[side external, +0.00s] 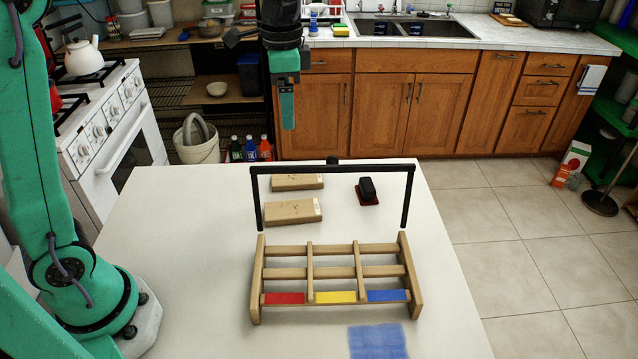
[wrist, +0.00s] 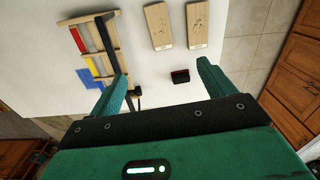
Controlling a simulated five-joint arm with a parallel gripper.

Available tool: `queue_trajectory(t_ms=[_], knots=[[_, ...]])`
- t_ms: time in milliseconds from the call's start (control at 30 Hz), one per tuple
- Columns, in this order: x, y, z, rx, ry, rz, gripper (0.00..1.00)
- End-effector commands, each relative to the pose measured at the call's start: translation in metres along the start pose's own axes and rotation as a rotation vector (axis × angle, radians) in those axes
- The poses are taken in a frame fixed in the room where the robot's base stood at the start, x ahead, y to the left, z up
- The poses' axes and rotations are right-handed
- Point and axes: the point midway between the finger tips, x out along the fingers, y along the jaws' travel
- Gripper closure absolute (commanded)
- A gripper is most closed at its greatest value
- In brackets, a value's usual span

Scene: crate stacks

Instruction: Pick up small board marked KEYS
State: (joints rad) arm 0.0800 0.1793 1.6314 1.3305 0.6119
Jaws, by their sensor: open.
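Two small light-wood boards lie flat and apart on the white table, a nearer one (side external: 290,212) and a farther one (side external: 294,183) in the side external view. In the wrist view they are the left board (wrist: 158,27) and the right board (wrist: 197,25). Each has small markings near one end; I cannot read which says KEYS. My gripper (side external: 287,108) hangs high above the table's far side, apart from both boards. In the wrist view its two green fingers (wrist: 162,76) are spread with nothing between them.
A wooden rack (side external: 258,285) with red, yellow and blue strips stands near the front. A black bar frame (side external: 335,169) rises behind it, around the boards' side. A black block on a red base (side external: 368,190) sits right of the boards. A blue patch (side external: 377,341) lies in front.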

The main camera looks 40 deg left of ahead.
Motion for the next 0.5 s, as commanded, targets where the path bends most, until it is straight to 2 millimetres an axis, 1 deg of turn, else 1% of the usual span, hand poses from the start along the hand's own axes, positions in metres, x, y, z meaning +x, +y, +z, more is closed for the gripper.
queue_trajectory(t_ms=[33,133,267,367,400,500], knots=[[0.01,0.0,0.0,0.0,-0.004,0.003,0.18],[0.028,0.001,0.001,-0.001,-0.005,0.004,0.18],[0.057,0.001,0.001,-0.001,-0.005,0.004,0.18],[0.087,0.001,0.002,-0.001,-0.007,0.005,0.18],[0.102,0.001,0.002,-0.001,-0.009,0.006,0.18],[0.136,0.001,0.002,-0.001,-0.008,0.005,0.18]])
